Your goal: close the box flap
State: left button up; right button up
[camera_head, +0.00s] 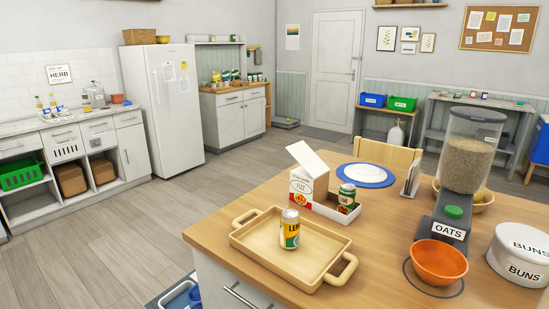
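A white and red carton box (302,186) marked FIZZ stands on the wooden counter, behind the tan tray. Its white flap (309,158) stands up and tilts, so the box is open at the top. A low white tray-like part (335,214) extends to the right of the box, with a green and red can (346,198) in it. Whether this part belongs to the box I cannot tell. Neither of my grippers is in view.
An oats dispenser (454,185), orange bowl (436,264) and buns tin (520,255) stand right. Bare wood lies between tray and bowl.

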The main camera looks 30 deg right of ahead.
aim_at(304, 154)
jog(key=i+z, duration=0.1)
jog(key=z, duration=0.25)
jog(key=j+z, duration=0.15)
jog(key=z, duration=0.2)
jog(key=i+j+z, duration=0.15)
jog(key=z, duration=0.2)
